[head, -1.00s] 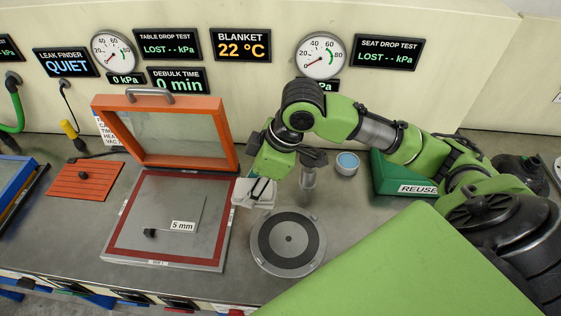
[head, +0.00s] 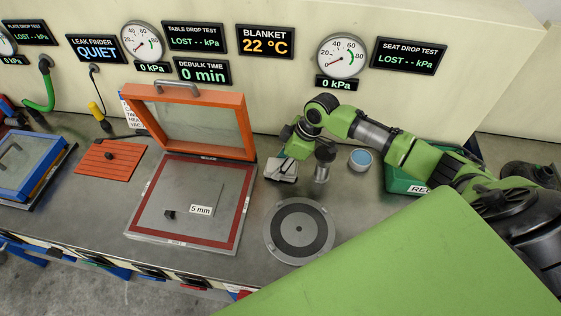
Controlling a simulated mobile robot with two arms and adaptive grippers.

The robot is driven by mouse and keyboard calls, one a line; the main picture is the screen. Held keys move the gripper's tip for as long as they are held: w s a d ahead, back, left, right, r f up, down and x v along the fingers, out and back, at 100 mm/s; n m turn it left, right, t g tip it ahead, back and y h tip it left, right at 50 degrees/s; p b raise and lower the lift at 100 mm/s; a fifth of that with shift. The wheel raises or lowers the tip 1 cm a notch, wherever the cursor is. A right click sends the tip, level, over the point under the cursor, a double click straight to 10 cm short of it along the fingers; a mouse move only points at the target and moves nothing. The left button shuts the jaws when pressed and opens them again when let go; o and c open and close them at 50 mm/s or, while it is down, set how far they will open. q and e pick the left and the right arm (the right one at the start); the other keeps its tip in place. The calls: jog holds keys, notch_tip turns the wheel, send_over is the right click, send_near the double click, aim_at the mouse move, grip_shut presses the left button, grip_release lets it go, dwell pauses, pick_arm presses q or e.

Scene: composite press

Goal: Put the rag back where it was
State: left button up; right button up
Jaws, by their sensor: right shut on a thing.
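The rag (head: 281,172) is a pale grey-white folded cloth in the head view, just behind and left of the round grey disc. My right gripper (head: 284,162) is shut on it from above. I cannot tell whether the rag's underside touches the bench. The gripper's fingers are small and partly hidden by the wrist and the rag. My left gripper is not in view.
A grey upright fitting (head: 323,165) stands close right of the rag. Beyond it are a small pot with blue contents (head: 361,160) and a green REUSE bin (head: 402,180). The orange-framed press lid (head: 250,128) stands open to the left. The round disc (head: 299,229) lies in front.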

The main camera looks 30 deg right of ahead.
jog(key=shift+f, duration=0.3)
jog(key=shift+f, duration=0.15)
jog(key=o, duration=1.2)
